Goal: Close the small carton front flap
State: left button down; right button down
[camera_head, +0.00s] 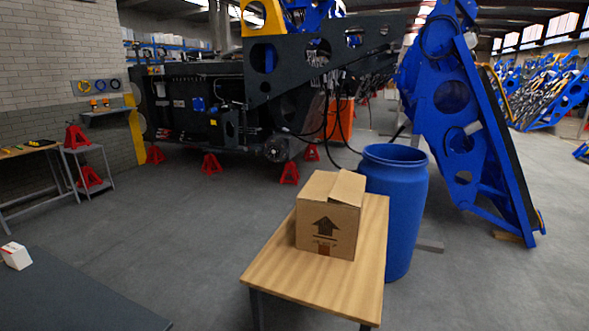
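A small brown cardboard carton (327,223) stands upright on a wooden-topped table (356,287) in the camera_head view. Its front face bears a dark printed arrow pointing up. A flap on the top right (349,187) looks slightly raised and tilted. The top left panel (317,184) looks nearly flat. I cannot tell exactly how the front flap lies. Neither of my grippers shows in this view.
A blue barrel (393,205) stands close behind and to the right of the table. A dark surface (65,297) with a small white box (15,256) is at the lower left. Blue machine parts (465,130) stand at right. Grey floor is clear left of the table.

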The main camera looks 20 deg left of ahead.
aim_at(348, 189)
jog(key=i+l+u, duration=0.35)
jog(key=i, duration=0.35)
jog(key=i+l+u, duration=0.35)
jog(key=i+l, duration=0.2)
jog(key=i, duration=0.15)
